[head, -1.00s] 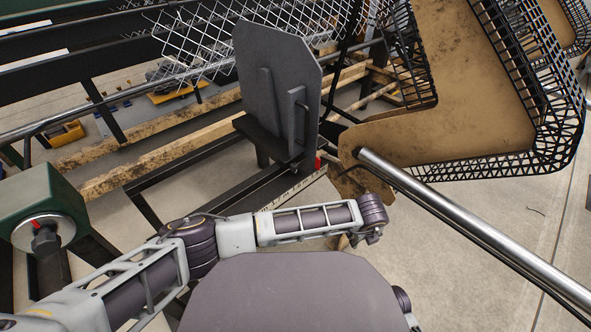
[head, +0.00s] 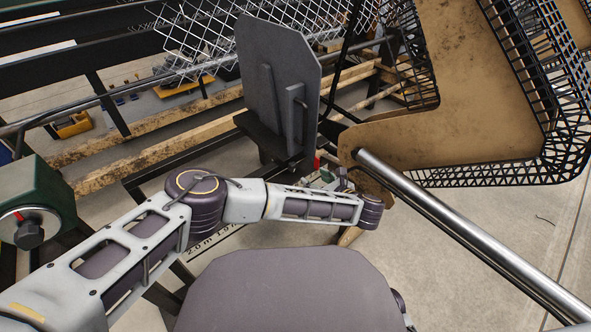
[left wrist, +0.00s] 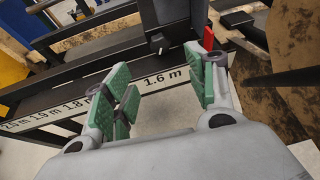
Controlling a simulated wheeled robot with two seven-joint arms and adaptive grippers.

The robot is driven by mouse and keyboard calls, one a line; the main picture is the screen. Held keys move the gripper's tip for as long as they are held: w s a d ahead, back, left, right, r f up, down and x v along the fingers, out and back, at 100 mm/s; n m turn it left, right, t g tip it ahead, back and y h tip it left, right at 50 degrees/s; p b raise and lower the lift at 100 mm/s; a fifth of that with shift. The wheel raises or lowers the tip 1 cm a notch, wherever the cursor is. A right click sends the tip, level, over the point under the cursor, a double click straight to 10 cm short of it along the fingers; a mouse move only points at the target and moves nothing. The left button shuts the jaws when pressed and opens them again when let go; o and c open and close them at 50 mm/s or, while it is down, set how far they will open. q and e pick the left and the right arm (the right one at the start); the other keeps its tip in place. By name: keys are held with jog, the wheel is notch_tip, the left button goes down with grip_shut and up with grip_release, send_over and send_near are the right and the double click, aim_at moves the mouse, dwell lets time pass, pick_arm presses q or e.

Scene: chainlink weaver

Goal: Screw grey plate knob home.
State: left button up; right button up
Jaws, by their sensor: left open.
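The grey plate (head: 277,75) stands upright on a dark bracket (head: 262,135) at the rail, with two ribs on its near face. My left gripper (head: 327,175) is just below and right of the plate's foot, partly hidden behind my wrist. In the left wrist view its green-padded fingers (left wrist: 160,97) are open, with nothing between them. Beyond them stand the lower end of a grey upright part (left wrist: 160,15) and a small dark round part (left wrist: 157,42), possibly the knob. I cannot tell how far it is screwed in. My right gripper is out of view.
A scale strip (left wrist: 140,83) runs along the dark rail. A brown panel with black mesh (head: 460,115) and a steel tube (head: 470,230) stand right. A green box with a black knob (head: 28,232) is at left.

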aim_at(295, 169)
pick_arm(q)
jog(key=b+x, duration=0.4)
jog(key=x, duration=0.8)
jog(key=shift+w+a+f, duration=0.15)
jog(key=shift+w+f, duration=0.05)
jog(key=shift+w+a+f+b, duration=0.2)
jog(key=shift+w+a+b, duration=0.1)
jog(key=shift+w, duration=0.2)
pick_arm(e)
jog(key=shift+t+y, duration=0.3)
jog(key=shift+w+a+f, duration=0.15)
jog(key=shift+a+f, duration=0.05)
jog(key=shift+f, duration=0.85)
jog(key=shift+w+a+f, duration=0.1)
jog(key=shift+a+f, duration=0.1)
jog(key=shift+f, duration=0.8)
pick_arm(q)
jog(key=shift+c, duration=0.4)
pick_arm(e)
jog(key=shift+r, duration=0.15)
pick_arm(q)
jog(key=c, duration=0.9)
jog(key=shift+c, duration=0.2)
